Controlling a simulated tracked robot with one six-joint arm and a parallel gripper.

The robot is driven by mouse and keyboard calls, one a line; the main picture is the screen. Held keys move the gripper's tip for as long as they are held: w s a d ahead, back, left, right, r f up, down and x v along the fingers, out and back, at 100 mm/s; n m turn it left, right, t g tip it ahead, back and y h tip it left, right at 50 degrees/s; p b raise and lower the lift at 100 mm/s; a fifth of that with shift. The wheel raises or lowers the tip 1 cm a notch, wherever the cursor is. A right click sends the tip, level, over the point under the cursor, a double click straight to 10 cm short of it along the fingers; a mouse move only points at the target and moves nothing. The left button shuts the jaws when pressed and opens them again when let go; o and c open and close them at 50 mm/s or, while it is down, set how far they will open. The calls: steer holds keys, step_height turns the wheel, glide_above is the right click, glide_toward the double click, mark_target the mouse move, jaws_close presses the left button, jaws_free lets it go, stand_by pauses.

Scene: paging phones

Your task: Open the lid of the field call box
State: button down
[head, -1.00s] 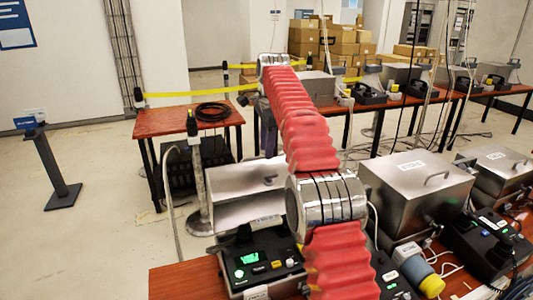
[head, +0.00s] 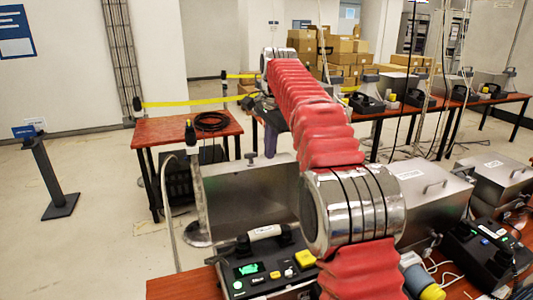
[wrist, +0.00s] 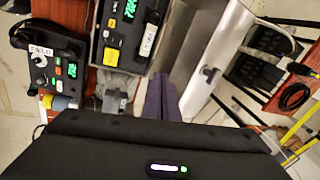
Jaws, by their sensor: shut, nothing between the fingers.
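The field call box (head: 262,272) stands at the front of the near table, with its panel, green display, yellow button and pale handset exposed. Its metal lid (head: 248,200) stands raised behind the panel, inner face toward the head camera. The wrist view shows the same box panel (wrist: 121,30) and the raised lid (wrist: 213,50), with a dark latch or handle on it. My gripper (wrist: 162,90) shows as purple fingers, shut and empty, close beside the lid's edge. I cannot tell whether they touch the lid. In the head view the gripper is mostly hidden behind the lid and my arm.
A closed metal box (head: 432,200) stands to the right, with a dark phone unit (head: 480,245) in front of it. A small red table (head: 185,130) with a coiled cable lies behind. A post (head: 200,190) stands left of the lid. Open floor lies at left.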

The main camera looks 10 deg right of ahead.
steer(key=s+d+r+n+t, duration=0.15)
steer(key=s+n, duration=0.55)
steer(key=s, duration=1.5)
steer(key=s+f+n, duration=0.3)
steer(key=s+f, duration=0.4)
steer(key=s, duration=0.2)
steer(key=s+d+f+n+t, duration=0.1)
steer(key=s+f+n, duration=0.2)
steer(key=s+f, duration=0.4)
steer(key=s, duration=0.3)
steer(key=shift+s+d, duration=0.2)
steer(key=shift+d, duration=0.1)
steer(key=shift+s, duration=0.1)
